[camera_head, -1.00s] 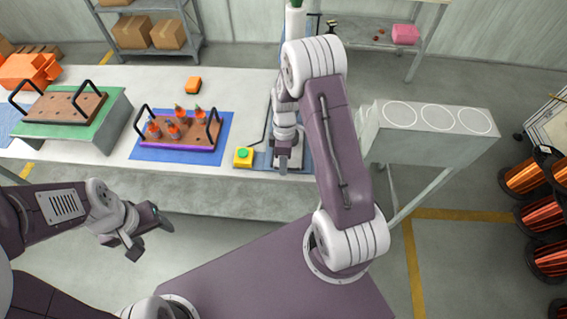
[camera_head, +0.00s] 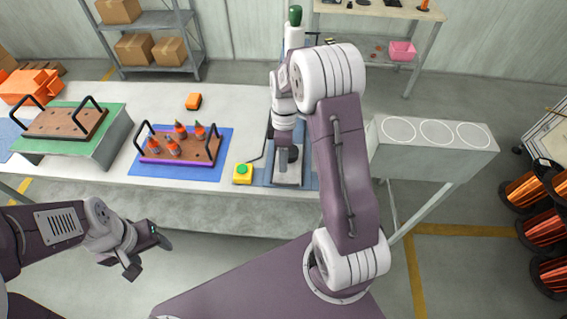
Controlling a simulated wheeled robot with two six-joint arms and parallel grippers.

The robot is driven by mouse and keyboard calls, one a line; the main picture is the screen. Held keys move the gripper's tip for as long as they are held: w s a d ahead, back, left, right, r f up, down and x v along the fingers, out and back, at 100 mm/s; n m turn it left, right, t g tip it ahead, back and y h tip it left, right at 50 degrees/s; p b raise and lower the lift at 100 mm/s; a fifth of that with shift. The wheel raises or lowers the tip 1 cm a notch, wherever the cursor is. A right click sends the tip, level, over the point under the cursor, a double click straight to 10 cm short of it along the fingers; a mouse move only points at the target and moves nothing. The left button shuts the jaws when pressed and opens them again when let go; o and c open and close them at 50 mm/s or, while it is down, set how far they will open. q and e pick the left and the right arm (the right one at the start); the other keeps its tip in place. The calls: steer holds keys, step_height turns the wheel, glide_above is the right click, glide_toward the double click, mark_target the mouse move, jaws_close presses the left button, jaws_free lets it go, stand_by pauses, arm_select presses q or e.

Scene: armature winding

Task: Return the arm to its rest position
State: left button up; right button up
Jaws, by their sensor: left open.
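My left gripper (camera_head: 148,255) hangs in front of the table's front edge, over the floor. Its two fingers are spread apart and nothing is between them. My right arm (camera_head: 340,165) rises from my base, bends at a white elbow, and reaches over the table. My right gripper (camera_head: 287,156) points down over a grey machine (camera_head: 288,177) on a blue mat. Its fingertips are small, dark and partly hidden, so I cannot tell whether it is open or shut.
A purple-edged wooden tray (camera_head: 150,160) with several orange-tipped parts lies on a blue mat. A yellow box with a green button (camera_head: 243,173) is beside the machine. A wooden tray with black handles (camera_head: 75,122) sits on a green stand. Copper spools (camera_head: 541,228) stand at the right.

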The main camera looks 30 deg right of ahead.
stand_by(0.3)
steer(key=s+a+r+t, duration=0.2)
steer(key=s+a+r, duration=0.3)
steer(key=s+r, duration=0.1)
steer(key=s+f+m+t+h, duration=0.1)
steer(key=s+f+m, duration=0.2)
steer(key=m, duration=0.9)
steer(key=shift+s+a+f, duration=0.2)
steer(key=shift+s+a, duration=0.1)
steer(key=shift+s, duration=0.95)
